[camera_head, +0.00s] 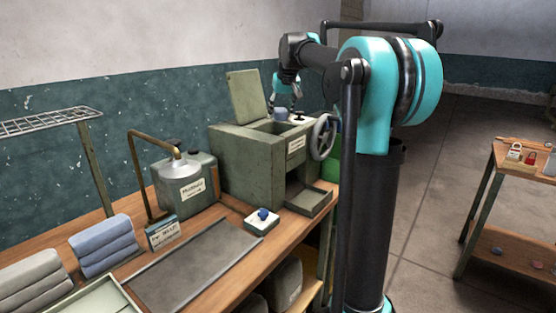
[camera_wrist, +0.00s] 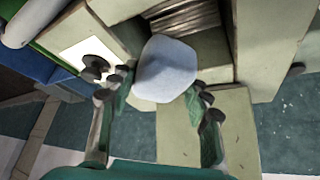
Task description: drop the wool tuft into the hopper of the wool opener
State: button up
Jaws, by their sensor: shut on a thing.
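The wool tuft (camera_wrist: 165,70), a pale bluish-white rounded lump, sits between the two fingers of my gripper (camera_wrist: 163,90) in the wrist view. The gripper is shut on it. Behind the tuft in that view is the dark opening of the hopper (camera_wrist: 190,20), with ribbed metal inside; the tuft overlaps its edge. The wool opener (camera_head: 245,165) is a green box on the bench in the head view. Its lid (camera_head: 247,92) stands open. My gripper (camera_head: 287,95) shows small at the back of the opener, partly hidden.
A handwheel (camera_head: 323,137) is on the opener's right side and a tray (camera_head: 309,200) sticks out in front. A green can (camera_head: 190,190), a blue-knobbed switch box (camera_head: 262,220) and folded cloths (camera_head: 105,245) stand on the bench. A side table (camera_head: 510,200) is at right.

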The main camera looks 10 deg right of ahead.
jog(key=shift+f, duration=2.1)
jog(key=o, duration=1)
jog(key=shift+c, duration=0.2)
jog(key=v, duration=1.2)
